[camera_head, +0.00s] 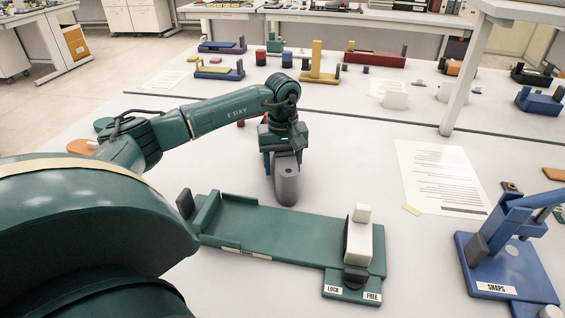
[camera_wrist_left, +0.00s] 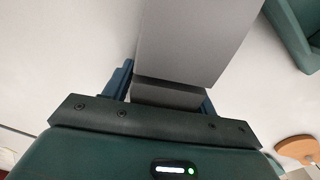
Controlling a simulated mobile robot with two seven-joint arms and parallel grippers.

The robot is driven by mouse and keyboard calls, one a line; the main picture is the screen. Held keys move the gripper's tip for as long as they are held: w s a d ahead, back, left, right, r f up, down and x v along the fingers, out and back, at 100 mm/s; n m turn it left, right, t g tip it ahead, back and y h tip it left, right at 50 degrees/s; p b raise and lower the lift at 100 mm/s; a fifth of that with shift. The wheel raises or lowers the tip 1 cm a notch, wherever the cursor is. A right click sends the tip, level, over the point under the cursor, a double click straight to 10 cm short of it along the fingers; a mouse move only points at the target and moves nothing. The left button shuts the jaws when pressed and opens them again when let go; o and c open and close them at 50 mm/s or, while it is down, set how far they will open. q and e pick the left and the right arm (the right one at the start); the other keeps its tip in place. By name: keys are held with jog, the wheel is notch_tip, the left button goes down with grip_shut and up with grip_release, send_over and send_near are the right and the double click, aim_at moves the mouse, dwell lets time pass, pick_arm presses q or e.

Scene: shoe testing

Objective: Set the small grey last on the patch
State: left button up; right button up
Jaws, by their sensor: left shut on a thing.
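The small grey last (camera_head: 287,186) is a grey block with a rounded end. It is held upright under my left gripper (camera_head: 281,158), just behind the green fixture. In the left wrist view, the grey last (camera_wrist_left: 192,42) stands out between the blue fingers of the left gripper (camera_wrist_left: 166,92), which are shut on it. I cannot tell whether its lower end touches the white table. No clearly marked patch can be made out. My right gripper is out of view.
The green fixture (camera_head: 270,228) has a white block (camera_head: 358,240) and LOCK and FREE labels at its right end. A printed sheet (camera_head: 440,178) and a blue fixture (camera_head: 508,262) lie to the right. Several coloured fixtures stand on the bench behind. The table between last and sheet is clear.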

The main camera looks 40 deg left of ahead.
pick_arm(q)
jog(key=o, duration=1.2)
jog(key=shift+f, duration=0.1)
notch_tip(320, 180, up, 12)
jog(key=shift+r+b, duration=0.15)
jog(key=shift+b, duration=0.25)
